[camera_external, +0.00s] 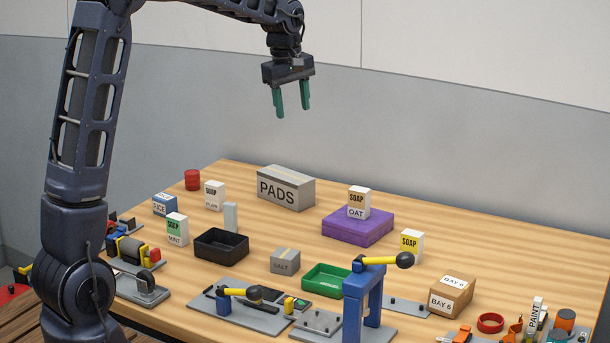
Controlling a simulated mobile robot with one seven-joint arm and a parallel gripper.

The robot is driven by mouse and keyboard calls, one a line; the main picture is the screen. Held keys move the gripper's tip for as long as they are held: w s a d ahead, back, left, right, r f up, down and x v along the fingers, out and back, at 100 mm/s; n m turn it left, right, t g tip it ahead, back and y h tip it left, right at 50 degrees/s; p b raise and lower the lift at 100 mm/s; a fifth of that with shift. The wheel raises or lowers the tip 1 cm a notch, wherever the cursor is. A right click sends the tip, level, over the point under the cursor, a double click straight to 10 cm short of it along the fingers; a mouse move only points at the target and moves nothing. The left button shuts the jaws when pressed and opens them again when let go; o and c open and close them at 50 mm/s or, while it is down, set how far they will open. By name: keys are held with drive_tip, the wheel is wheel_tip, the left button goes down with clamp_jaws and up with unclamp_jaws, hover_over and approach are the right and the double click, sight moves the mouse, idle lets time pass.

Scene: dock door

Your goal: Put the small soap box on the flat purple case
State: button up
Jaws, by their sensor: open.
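A small white soap box labelled OAT (357,202) stands upright on the flat purple case (343,230), towards its back right. Other small soap boxes stand on the table: one labelled MINT with a green panel (177,230), one labelled PLAIN (214,195), and one with a yellow panel (411,245) to the right of the purple case. My gripper (292,105) is open and empty, with green fingers pointing down, high above the table's back edge. It is apart from all the boxes.
A blue stand with a yellow handle (363,292) rises near the front. A BAY 6 carton (451,296) is at right.

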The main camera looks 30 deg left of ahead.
drive_tip(key=s+a+r+m+t, duration=0.1)
drive_tip(key=s+a+r+m, duration=0.1)
drive_tip(key=s, duration=0.4)
drive_tip(key=s+a+r+m, duration=0.1)
drive_tip(key=s+a+r, duration=0.15)
drive_tip(key=s, duration=0.25)
drive_tip(key=s+a+f+m, duration=0.1)
drive_tip(key=s+m, duration=0.2)
drive_tip(key=s, duration=0.7)
drive_tip(key=s+a+f+m+t, duration=0.1)
drive_tip(key=s+a+f+m, duration=0.1)
drive_tip(key=s, duration=0.8)
drive_tip(key=s+a+f+m+t, duration=0.1)
drive_tip(key=s+m, duration=0.3)
drive_tip(key=s, duration=0.6)
drive_tip(key=shift+a+f+y, duration=0.15)
drive_tip(key=shift+f+y, duration=0.1)
drive_tip(key=shift+y, duration=0.05)
